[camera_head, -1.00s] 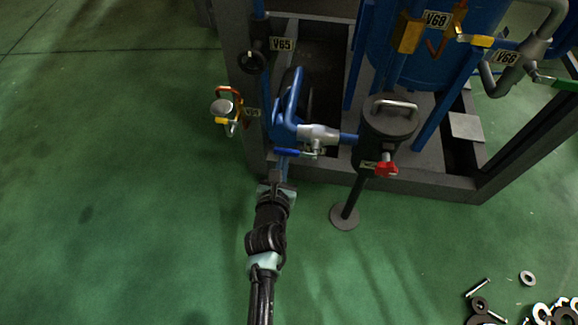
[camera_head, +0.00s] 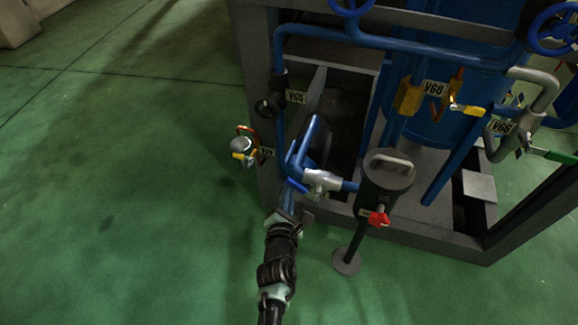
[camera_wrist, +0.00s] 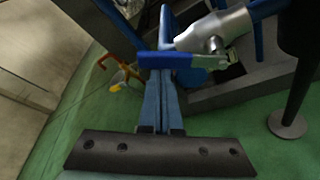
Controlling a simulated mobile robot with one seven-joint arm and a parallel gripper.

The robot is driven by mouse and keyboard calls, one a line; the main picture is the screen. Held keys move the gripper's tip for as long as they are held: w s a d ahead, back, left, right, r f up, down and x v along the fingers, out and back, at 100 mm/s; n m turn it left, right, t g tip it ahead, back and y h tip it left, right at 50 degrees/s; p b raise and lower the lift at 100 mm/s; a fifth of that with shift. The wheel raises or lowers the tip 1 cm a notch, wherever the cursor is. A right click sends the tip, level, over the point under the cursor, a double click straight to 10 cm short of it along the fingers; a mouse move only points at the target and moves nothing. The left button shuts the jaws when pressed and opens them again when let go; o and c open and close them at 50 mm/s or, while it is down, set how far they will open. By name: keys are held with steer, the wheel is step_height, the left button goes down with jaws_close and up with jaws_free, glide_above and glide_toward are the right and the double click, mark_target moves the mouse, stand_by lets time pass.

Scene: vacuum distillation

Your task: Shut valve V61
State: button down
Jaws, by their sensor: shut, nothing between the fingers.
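No tag reading V61 is legible. A silver valve body (camera_head: 322,180) with a blue lever handle (camera_head: 297,186) sits on the blue pipe nearest my gripper. The handle lies roughly along the pipe's line. In the wrist view the blue handle (camera_wrist: 165,61) crosses the picture just beyond the fingertips, with the silver valve body (camera_wrist: 212,33) to its right. My gripper (camera_wrist: 158,82) is shut and empty, its blue fingers together, close to the handle. I cannot tell whether they touch it. In the head view my gripper (camera_head: 291,198) is just below the handle.
A dark pot (camera_head: 387,188) with a red-handled valve (camera_head: 379,218) stands right of the silver valve. A yellow-and-red valve (camera_head: 241,152) is at the left. Tags V65 (camera_head: 296,97), V68 (camera_head: 434,88) and V66 (camera_head: 503,126) are on the rig. Green floor is clear at left.

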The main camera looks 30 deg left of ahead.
mark_target(306, 190)
steer(key=shift+w+d+r+m+y+p, duration=0.1)
steer(key=shift+d+r+m+y+p, duration=0.05)
steer(key=shift+r+m+p, duration=0.25)
steer(key=shift+w+d+r+m+y+p, duration=0.15)
steer(key=shift+r+m+p, duration=0.15)
steer(key=shift+r+p, duration=0.2)
steer(key=shift+w+d+r+m+y+p, duration=0.15)
steer(key=shift+d+r+m+y+p, duration=0.4)
steer(key=shift+m+p, duration=0.35)
steer(key=m, duration=0.1)
steer(key=d+m+y, duration=0.1)
steer(key=d+r+m+t, duration=0.1)
steer(key=m, duration=0.1)
steer(key=shift+w+d, duration=0.25)
steer(key=shift+w, duration=0.05)
steer(key=shift+d+r+b, duration=0.15)
steer(key=shift+d+b, duration=0.15)
steer(key=shift+d, duration=0.05)
steer(key=shift+w+d, duration=0.1)
steer(key=shift+d, duration=0.05)
